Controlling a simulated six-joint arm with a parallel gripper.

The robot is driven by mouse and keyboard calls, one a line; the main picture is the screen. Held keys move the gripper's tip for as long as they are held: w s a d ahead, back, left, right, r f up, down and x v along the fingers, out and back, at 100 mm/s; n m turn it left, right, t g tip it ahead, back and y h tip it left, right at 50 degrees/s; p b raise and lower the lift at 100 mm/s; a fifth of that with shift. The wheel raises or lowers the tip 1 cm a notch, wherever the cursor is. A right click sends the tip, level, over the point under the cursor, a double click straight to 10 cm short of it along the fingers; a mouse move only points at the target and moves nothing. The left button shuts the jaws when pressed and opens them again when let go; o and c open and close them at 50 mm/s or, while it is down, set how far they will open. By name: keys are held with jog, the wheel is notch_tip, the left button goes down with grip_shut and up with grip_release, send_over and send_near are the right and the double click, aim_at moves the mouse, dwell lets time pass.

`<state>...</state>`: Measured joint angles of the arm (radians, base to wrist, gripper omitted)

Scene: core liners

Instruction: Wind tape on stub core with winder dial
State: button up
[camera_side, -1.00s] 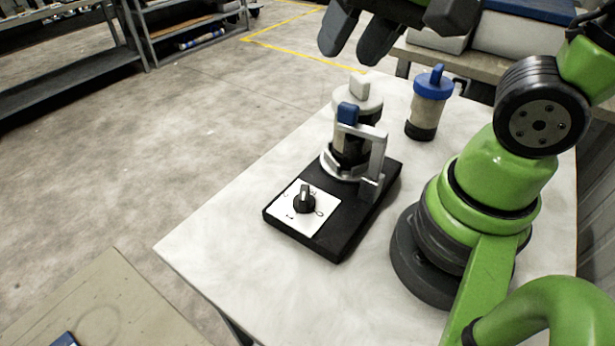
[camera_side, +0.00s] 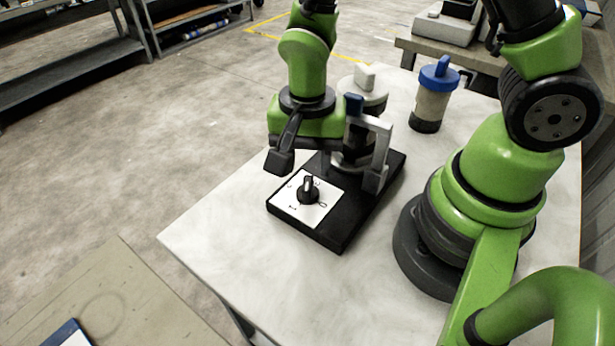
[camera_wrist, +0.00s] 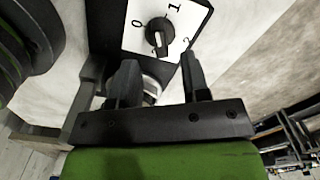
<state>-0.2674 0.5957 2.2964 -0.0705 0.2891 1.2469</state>
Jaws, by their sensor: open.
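The winder's black base (camera_side: 345,225) lies on the white table, with a black dial knob (camera_side: 308,190) on a white numbered plate (camera_side: 300,212). The knob also shows in the wrist view (camera_wrist: 158,32), its white line pointing down toward my gripper; the exact setting is hard to tell. Behind it stands a core with a white cap (camera_side: 364,78), partly hidden by my arm and a grey bracket (camera_side: 381,150) with a blue tab (camera_side: 354,104). My gripper (camera_wrist: 158,75) is open and empty, fingers apart, near the dial on its core side. In the side view one finger (camera_side: 281,158) shows clearly.
A second core with a blue cap (camera_side: 440,74) stands upright at the table's back right. The white table (camera_side: 225,240) is clear left and in front of the winder. A bench (camera_side: 480,55) with grey items stands behind. A shelf (camera_side: 170,30) stands far off.

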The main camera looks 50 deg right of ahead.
aim_at(307, 182)
jog(key=shift+f, duration=2.3)
grip_shut()
